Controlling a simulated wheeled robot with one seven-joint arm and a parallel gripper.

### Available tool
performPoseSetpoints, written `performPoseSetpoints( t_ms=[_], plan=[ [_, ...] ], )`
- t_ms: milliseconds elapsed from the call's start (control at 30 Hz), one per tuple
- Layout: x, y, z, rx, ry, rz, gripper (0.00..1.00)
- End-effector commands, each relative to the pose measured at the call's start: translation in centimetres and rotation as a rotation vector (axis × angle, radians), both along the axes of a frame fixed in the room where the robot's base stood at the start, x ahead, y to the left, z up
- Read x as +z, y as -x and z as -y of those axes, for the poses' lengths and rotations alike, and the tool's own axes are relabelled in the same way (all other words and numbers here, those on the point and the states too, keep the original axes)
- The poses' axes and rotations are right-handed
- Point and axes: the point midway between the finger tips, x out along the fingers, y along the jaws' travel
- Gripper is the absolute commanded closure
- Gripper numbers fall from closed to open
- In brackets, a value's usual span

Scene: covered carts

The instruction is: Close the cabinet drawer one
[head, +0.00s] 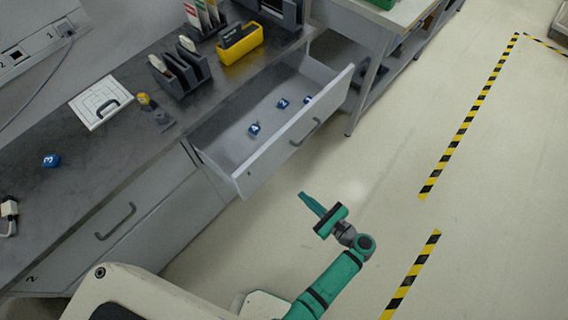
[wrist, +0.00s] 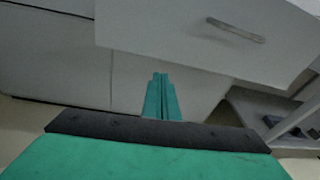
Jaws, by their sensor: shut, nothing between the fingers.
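The open drawer (head: 240,155) sticks out from the grey cabinet in the head view, with a few small blue numbered blocks (head: 254,128) inside. Its front panel carries a bar handle (head: 305,132); the front panel (wrist: 170,30) and the handle (wrist: 236,30) also show in the wrist view. My green gripper (head: 305,200) is shut and empty. It is in front of the drawer and apart from the handle, pointing towards the cabinet. In the wrist view the closed fingers (wrist: 162,98) appear below the drawer front's lower edge.
A second drawer (head: 130,225) to the left, marked 2, is shut. The worktop (head: 80,175) holds a yellow bin (head: 240,45), dark racks and a blue block marked 3 (head: 50,160). A table leg (head: 365,95) stands right of the open drawer. The floor (head: 400,150) to the right is clear.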

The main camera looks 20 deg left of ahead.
Motion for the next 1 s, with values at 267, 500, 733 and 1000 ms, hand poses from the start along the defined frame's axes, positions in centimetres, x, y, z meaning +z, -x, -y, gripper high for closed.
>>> performPoseSetpoints(
  t_ms=[267,500,733,1000],
  plan=[
    [5.3,-2.6,1.5,0.081,-0.218,-0.033,1.00],
    [5.7,-3.3,-0.5,0.092,-0.230,-0.035,1.00],
    [5.6,-4.7,-4.5,0.091,-0.228,-0.035,1.00],
    [5.6,-6.3,-9.0,0.091,-0.228,-0.035,1.00]
  ],
)
